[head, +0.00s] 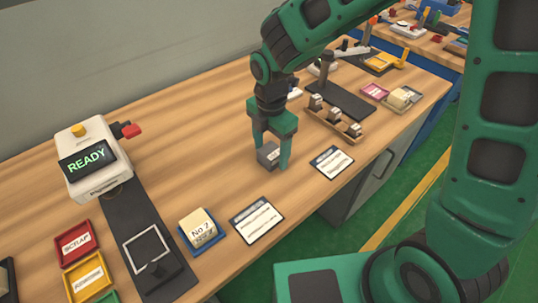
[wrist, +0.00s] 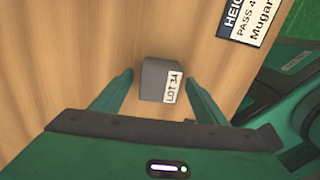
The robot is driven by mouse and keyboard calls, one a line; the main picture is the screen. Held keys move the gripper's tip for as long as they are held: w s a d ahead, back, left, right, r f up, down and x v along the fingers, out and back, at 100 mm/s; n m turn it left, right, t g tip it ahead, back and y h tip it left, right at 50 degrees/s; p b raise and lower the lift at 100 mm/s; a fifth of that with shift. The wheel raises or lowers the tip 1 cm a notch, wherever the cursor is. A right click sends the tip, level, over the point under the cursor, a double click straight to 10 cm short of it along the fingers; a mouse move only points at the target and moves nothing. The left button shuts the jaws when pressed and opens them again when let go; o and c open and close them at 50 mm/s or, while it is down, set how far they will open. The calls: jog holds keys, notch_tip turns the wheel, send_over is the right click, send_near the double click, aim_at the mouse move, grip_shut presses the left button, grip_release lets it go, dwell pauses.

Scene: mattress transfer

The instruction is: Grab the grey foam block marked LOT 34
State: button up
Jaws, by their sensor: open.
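The grey foam block (wrist: 153,80) stands on the wooden bench, and its white label reads LOT 34 in the wrist view. It also shows in the head view (head: 267,154), partly covered by a finger. My gripper (wrist: 160,92) is open, with one green finger on each side of the block. A strip of bench shows between the left finger and the block; the right finger is close to the label side. In the head view my gripper (head: 270,160) points down over the block. I cannot tell whether either finger touches it.
A printed card (head: 332,162) lies right of the block and another card (head: 257,220) lies nearer. A cream block (head: 199,226) sits on a blue tray. A wooden rack (head: 334,122) with small weights stands behind. The READY device (head: 90,160) is at left. Bench left of the block is clear.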

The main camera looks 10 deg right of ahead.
jog(key=shift+f, duration=0.4)
jog(key=c, duration=1.1)
jog(key=shift+c, duration=0.2)
